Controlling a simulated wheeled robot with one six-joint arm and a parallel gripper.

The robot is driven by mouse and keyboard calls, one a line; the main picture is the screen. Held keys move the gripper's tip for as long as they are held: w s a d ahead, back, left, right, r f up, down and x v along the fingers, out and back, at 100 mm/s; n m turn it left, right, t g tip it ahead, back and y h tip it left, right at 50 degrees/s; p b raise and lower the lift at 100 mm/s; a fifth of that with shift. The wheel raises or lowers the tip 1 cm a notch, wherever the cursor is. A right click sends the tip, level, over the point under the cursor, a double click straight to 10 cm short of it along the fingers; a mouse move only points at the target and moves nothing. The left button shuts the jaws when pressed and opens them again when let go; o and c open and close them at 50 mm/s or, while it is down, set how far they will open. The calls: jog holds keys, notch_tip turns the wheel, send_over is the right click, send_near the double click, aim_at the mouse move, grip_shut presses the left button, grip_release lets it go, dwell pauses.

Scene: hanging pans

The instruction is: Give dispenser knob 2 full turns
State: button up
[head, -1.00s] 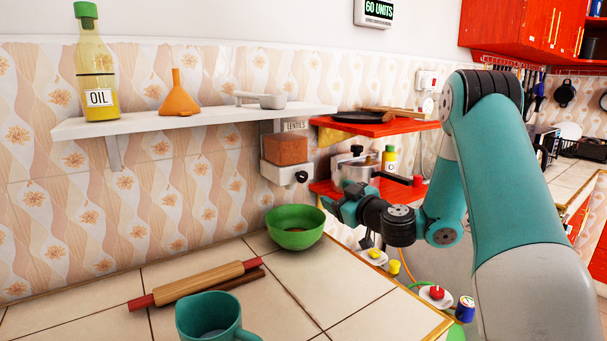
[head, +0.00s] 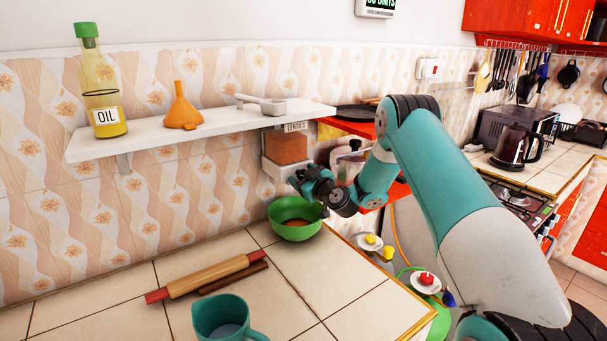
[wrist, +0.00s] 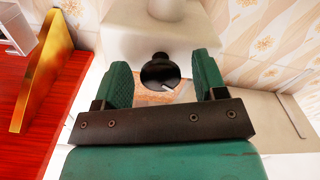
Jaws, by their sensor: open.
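The dispenser (head: 286,147) hangs on the tiled wall under the white shelf. It has a label reading "LENTILS" and a clear box of orange-brown lentils. Its black round knob (wrist: 160,72) shows in the wrist view, with a small pale mark on it. My gripper (wrist: 163,66) is open, with one green finger on each side of the knob. I see a gap between knob and fingers on both sides. In the head view my gripper (head: 306,180) is in front of the dispenser's lower part and hides the knob.
A green bowl (head: 290,230) with something brown inside stands on the tiled counter below the dispenser. A rolling pin (head: 208,278) and a teal mug (head: 222,318) are nearer. A red shelf (wrist: 30,85) is close on the left in the wrist view.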

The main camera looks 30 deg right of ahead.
jog(key=shift+c, duration=0.5)
jog(key=c, duration=0.8)
jog(key=shift+f+m+b, duration=0.1)
jog(key=shift+m+b, duration=0.2)
jog(key=shift+b, duration=0.15)
